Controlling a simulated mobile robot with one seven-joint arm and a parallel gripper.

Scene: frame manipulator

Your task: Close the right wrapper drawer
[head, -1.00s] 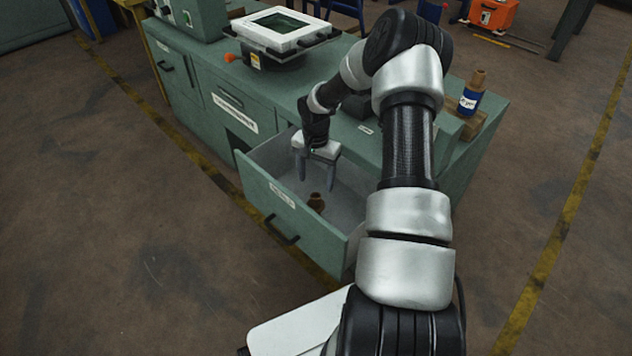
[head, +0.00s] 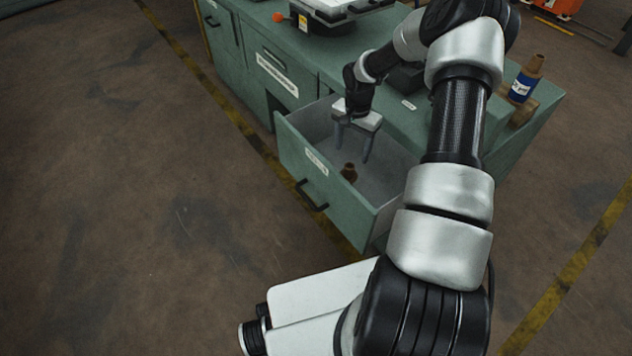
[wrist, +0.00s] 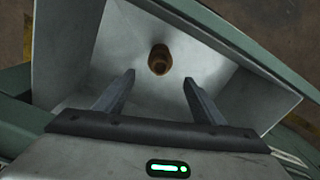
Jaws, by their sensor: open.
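The right wrapper drawer (head: 335,196) stands pulled out from the green workbench, with a black bar handle (head: 311,195) and a white label on its front. My gripper (head: 353,152) is over the open drawer, pointing down, with its fingers apart and nothing between them. A small brown bottle-shaped object (head: 349,172) is in the drawer, nearer the front panel than my gripper. In the wrist view, the brown object (wrist: 160,59) is ahead of the open fingertips (wrist: 158,78), and the drawer's grey inside (wrist: 95,60) surrounds it.
The green workbench top (head: 480,120) holds a blue-labelled bottle (head: 525,80) at right and a white-framed device (head: 340,8) at the back. Another closed drawer (head: 275,75) is to the left. The floor before the drawer is clear, with yellow lines.

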